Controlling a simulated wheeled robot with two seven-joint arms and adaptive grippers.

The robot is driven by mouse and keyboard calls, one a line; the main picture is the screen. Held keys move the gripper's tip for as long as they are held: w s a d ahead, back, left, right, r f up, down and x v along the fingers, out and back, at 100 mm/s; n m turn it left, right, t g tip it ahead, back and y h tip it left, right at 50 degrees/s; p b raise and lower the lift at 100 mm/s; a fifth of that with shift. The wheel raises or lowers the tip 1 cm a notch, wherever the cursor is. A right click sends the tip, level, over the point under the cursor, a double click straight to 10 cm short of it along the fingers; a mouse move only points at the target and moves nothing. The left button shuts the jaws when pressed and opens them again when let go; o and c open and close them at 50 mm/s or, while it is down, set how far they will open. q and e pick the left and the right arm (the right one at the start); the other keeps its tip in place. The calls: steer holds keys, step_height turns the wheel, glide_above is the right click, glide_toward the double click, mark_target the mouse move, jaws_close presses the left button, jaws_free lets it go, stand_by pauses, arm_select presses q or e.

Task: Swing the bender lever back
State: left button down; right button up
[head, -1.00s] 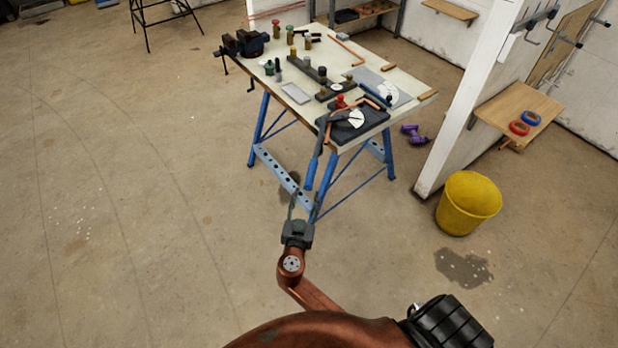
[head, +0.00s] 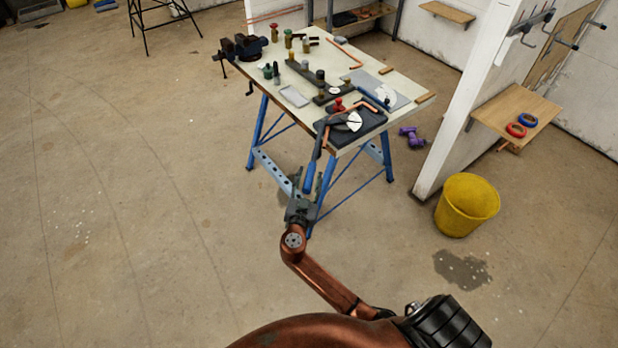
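The bender sits on a dark base (head: 369,122) at the near corner of the workbench, with a white dial disc (head: 354,121) and a red knob (head: 339,104). Its lever (head: 312,168) has a blue grip and sticks out over the near edge of the bench, pointing down toward me. My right gripper (head: 309,183) is at the outer end of this blue grip. Its two fingers are apart, one on each side of the grip's end; I cannot tell if they touch it. My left gripper is not in view.
The workbench (head: 290,75) carries a vise (head: 243,46), small bottles, a grey tray (head: 295,96) and copper pipe pieces. A yellow bucket (head: 466,205) and a purple tool (head: 411,137) are on the floor at right, by a white partition (head: 470,110).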

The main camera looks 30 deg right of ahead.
steer(key=shift+c, duration=0.3)
jaws_close()
stand_by(0.3)
